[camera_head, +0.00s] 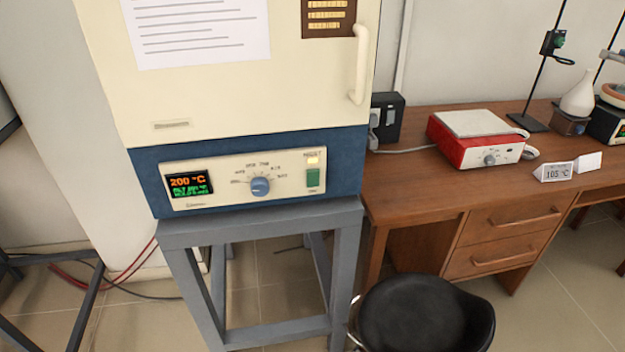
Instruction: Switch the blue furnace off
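The furnace (341,150) has a cream door (200,90) above a blue lower body and stands on a grey metal stand. Its cream control panel (225,193) carries a display (189,185) lit with "200 °C" in orange and green text below. A blue round knob (260,187) sits mid-panel with a scale around it. A green switch (313,177) is at the panel's right, below a lit yellow lamp (313,160). The door looks closed, with a cream handle (359,65) at its right. Neither of my grippers is in view.
A grey stand (260,220) holds the furnace. A black stool (425,312) stands in front at the right. A wooden desk (425,190) carries a red hotplate (478,138), a "105 °C" sign (555,172) and a flask (578,97). Red and black cables lie on the floor at left.

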